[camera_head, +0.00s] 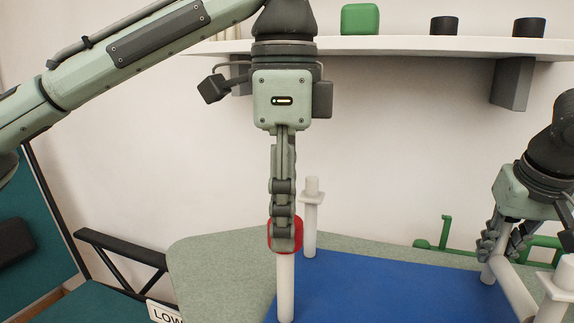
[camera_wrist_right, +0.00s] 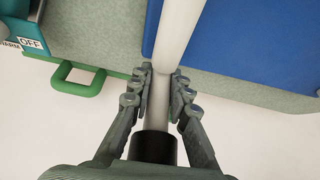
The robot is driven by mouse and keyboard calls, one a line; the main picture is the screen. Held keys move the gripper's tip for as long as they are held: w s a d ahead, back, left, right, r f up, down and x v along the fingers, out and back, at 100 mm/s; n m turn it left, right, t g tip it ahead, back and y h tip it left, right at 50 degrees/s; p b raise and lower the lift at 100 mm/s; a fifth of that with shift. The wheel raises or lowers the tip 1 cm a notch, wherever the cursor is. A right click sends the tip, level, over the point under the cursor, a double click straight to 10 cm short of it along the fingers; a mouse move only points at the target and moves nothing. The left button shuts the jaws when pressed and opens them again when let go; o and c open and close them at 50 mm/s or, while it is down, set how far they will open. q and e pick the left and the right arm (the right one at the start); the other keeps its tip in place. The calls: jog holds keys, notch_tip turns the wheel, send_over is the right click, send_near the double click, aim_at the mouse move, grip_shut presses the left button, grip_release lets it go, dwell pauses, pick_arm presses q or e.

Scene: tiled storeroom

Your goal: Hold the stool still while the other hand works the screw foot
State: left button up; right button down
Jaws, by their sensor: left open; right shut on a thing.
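The stool's white legs stand up from a blue surface (camera_head: 385,290). One leg (camera_head: 286,290) has a red screw foot (camera_head: 297,234) at its top. My left gripper (camera_head: 283,243) points down at that foot, its fingers open and overlapping it in the picture, partly hiding it. Contact cannot be told. Another white leg (camera_head: 311,228), with a square collar, stands behind. My right gripper (camera_head: 498,250) is shut on a white bar of the stool (camera_head: 512,292); the right wrist view shows the bar (camera_wrist_right: 158,98) between its fingers (camera_wrist_right: 163,78). A black cylinder (camera_wrist_right: 152,147) surrounds the bar's near end.
A grey-green table (camera_head: 215,265) lies around the blue surface. Green tubing (camera_head: 446,235) stands at the back edge, and a green loop handle (camera_wrist_right: 78,80) shows in the wrist view. A wall shelf (camera_head: 420,46) holds a green block (camera_head: 360,19) and dark cylinders. A sign (camera_head: 165,313) reads "LOW".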

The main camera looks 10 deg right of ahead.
aim_at(505, 235)
pick_arm(q)
notch_tip(505, 235, up, 11)
jog(key=shift+f, duration=0.2)
dwell(0.3)
pick_arm(e)
jog(key=c, duration=1.1)
grip_release()
jog(key=shift+p+v, duration=1.6)
jog(key=shift+v, duration=1.1)
pick_arm(q)
jog(key=shift+r+p, duration=0.35)
jog(key=shift+r, duration=1.6)
pick_arm(e)
jog(key=shift+v, duration=1.25)
